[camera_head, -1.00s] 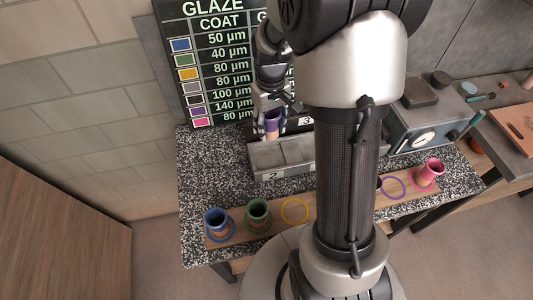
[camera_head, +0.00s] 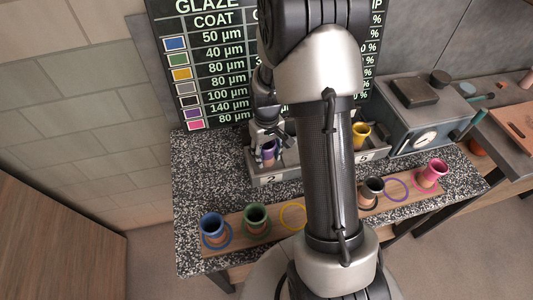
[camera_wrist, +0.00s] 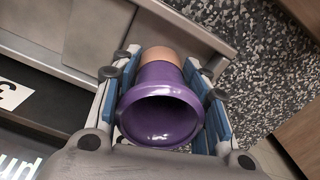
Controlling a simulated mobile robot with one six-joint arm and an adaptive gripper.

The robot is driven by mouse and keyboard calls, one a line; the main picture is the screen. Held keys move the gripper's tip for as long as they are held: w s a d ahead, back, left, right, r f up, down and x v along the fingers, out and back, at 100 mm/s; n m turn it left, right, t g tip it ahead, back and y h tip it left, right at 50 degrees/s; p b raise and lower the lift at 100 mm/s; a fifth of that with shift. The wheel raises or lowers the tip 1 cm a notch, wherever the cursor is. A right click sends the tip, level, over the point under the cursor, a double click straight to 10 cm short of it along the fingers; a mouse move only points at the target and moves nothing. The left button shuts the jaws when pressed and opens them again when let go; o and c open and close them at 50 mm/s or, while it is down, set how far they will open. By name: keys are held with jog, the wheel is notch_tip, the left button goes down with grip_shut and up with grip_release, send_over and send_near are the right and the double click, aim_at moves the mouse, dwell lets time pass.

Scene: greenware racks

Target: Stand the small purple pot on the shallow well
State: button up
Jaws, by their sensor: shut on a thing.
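The small purple pot (camera_head: 268,151) is held in my gripper (camera_head: 267,140) over the front left part of a grey stepped block (camera_head: 283,172), beside the label 2. In the wrist view the purple pot (camera_wrist: 160,108) sits between the blue finger pads (camera_wrist: 161,104), its flared glossy mouth toward the camera and its bare clay foot pointing away. My gripper is shut on it. The block's grey surface (camera_wrist: 100,35) lies beyond the foot. I cannot tell whether the foot touches it or which well is the shallow one; my arm hides much of the block.
A yellow pot (camera_head: 361,130) stands at the label 5. On the front wooden board (camera_head: 270,236), blue (camera_head: 212,226), green (camera_head: 255,214), black (camera_head: 373,187) and pink (camera_head: 434,170) pots stand. The yellow ring (camera_head: 293,217) and purple ring (camera_head: 396,190) are empty. A glaze chart (camera_head: 215,75) stands behind.

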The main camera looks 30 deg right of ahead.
jog(key=shift+f, duration=0.2)
jog(key=o, duration=0.9)
jog(key=shift+r, duration=0.15)
notch_tip(320, 180, up, 12)
jog(key=p, duration=0.3)
jog(key=s+a+r+t, duration=0.1)
jog(key=s+a+r, duration=0.3)
jog(key=r, duration=0.3)
jog(key=s+a+r+t, duration=0.1)
jog(key=s+a+r, duration=0.3)
jog(key=r, duration=0.3)
jog(key=s+a+r+t, duration=0.1)
jog(key=s, duration=0.3)
jog(key=s+a+r, duration=0.1)
jog(key=s+a, duration=0.1)
jog(key=s, duration=0.1)
jog(key=s+a+r+t, duration=0.1)
jog(key=s, duration=0.3)
jog(key=shift+s+a+r+t, duration=0.2)
jog(key=shift+s+r+t, duration=0.05)
jog(key=shift+s+t, duration=0.05)
